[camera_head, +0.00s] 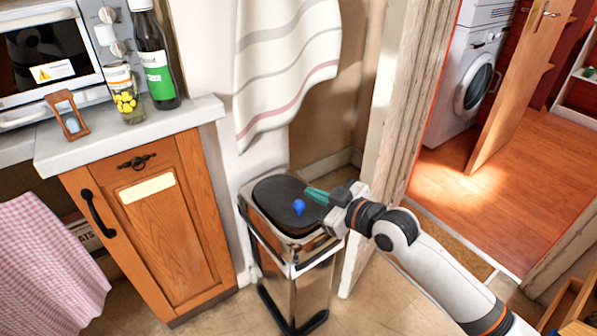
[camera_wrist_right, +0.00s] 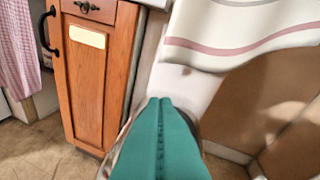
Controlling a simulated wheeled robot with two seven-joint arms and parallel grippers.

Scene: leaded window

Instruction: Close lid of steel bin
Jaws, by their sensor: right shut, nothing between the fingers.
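The steel bin (camera_head: 309,287) stands on the floor between the wooden cabinet and the door frame. Its lid (camera_head: 272,191), with a dark top and shiny steel rim, lies over the bin, flat or nearly so; I cannot tell whether it is fully seated. A small blue object (camera_head: 299,206) shows on the dark top. My right gripper (camera_head: 308,193) is shut and empty, its green fingers over the lid's right part; I cannot tell whether they touch it. In the right wrist view the shut fingers (camera_wrist_right: 160,135) hide most of the bin. My left gripper is not in view.
A wooden cabinet (camera_head: 160,230) with a worktop (camera_head: 70,153) stands left of the bin; a bottle (camera_head: 154,60) and a jar (camera_head: 125,95) are on it. A striped towel (camera_head: 285,60) hangs behind the bin. The door frame (camera_head: 398,100) is close on the right.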

